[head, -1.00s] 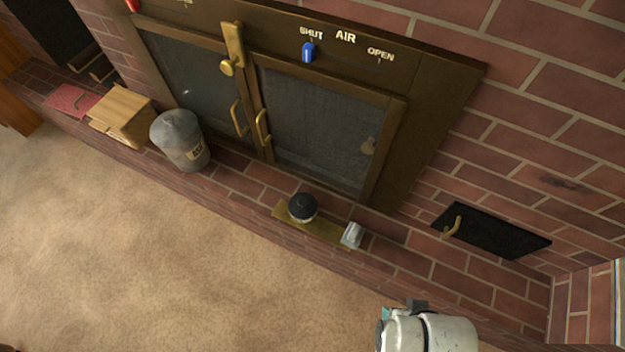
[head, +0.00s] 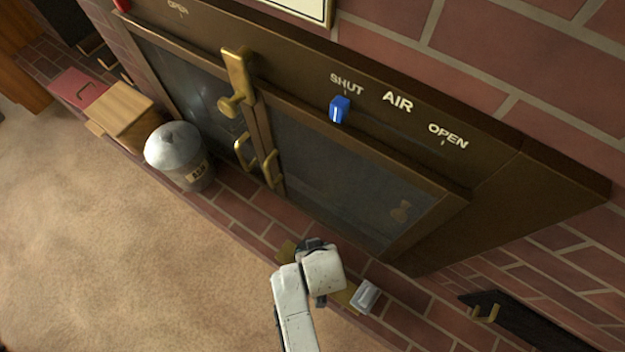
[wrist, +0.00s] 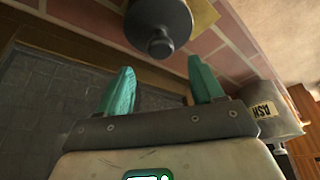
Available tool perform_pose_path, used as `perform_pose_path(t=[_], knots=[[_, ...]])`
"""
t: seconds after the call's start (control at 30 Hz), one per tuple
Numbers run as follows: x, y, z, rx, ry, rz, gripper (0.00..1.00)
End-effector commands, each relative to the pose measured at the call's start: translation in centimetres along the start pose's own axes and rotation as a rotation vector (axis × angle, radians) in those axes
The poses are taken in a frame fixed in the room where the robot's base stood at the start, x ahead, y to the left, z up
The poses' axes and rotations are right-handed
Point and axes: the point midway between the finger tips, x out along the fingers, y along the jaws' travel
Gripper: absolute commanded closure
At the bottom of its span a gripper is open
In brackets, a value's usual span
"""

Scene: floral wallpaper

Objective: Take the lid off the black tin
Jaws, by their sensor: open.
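The black tin (wrist: 158,14) shows at the top of the wrist view, its dark round lid with a knob (wrist: 160,44) facing my gripper. It stands on a brass strip on the brick hearth. In the head view my white arm covers most of the tin. My gripper (wrist: 162,64) is open and empty, its two teal fingers apart. The knob appears in line with the gap between the fingers, a little beyond the tips. I see no contact with the lid.
A small silver item (head: 367,297) is at the strip's right end. A grey ash bin (head: 178,155) and wooden box (head: 121,114) stand left along the hearth. The stove doors with brass handles (head: 270,168) are just behind. The carpet (head: 90,240) in front is clear.

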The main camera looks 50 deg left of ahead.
Motion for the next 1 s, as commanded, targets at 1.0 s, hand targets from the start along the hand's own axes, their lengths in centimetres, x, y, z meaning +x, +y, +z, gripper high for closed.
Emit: perform_pose_path(t=[1.0], knots=[[6.3,-0.2,0.5,0.001,0.000,0.000,0.48]])
